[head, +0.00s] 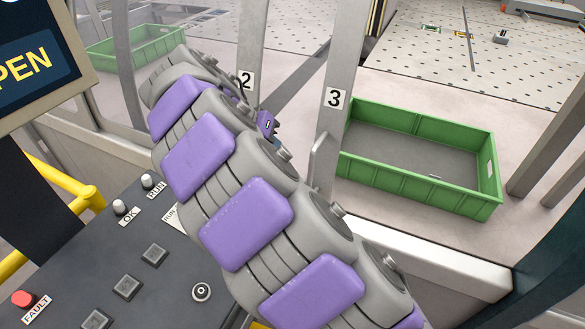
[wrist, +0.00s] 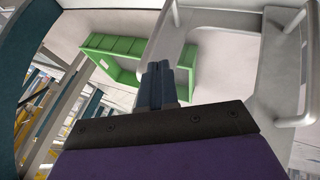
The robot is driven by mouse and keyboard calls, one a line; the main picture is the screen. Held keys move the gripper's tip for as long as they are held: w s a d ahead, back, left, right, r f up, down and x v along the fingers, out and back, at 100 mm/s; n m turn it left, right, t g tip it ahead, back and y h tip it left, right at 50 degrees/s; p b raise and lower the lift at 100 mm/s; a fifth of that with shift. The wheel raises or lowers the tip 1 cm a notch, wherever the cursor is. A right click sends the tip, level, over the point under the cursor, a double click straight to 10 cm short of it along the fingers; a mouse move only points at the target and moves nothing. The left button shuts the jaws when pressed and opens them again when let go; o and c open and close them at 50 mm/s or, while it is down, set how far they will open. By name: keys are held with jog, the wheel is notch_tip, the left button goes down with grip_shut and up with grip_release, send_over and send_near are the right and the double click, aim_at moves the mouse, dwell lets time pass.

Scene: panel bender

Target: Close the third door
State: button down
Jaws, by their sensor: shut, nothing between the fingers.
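The third door's grey upright (head: 339,70) carries a label "3" (head: 335,99) and a bar handle (head: 319,160) low on its side. The space to the right of this upright looks clear and unglazed. In the wrist view a pale frame (wrist: 215,60) with a bar handle (wrist: 292,95) stands to the right of my gripper (wrist: 165,72). Which door that frame belongs to I cannot tell. My gripper's fingers are together and empty, apart from the handle.
A green crate (head: 400,178) lies on the floor behind the opening; another green crate (head: 140,47) shows behind the left panels. A label "2" (head: 246,81) marks another upright. A button console (head: 110,265), yellow rail (head: 75,190) and screen reading "PEN" (head: 30,65) are at left.

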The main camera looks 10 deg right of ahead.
jog(key=w+a+f, duration=0.2)
jog(key=a, duration=0.1)
jog(key=s+d+r+b+x, duration=0.1)
jog(key=d+x, duration=0.1)
jog(key=x, duration=0.8)
jog(key=shift+s+d+f+t+b, duration=0.15)
jog(key=shift+s+f+t+b, duration=0.15)
jog(key=shift+b, duration=0.05)
jog(key=shift+d, duration=0.15)
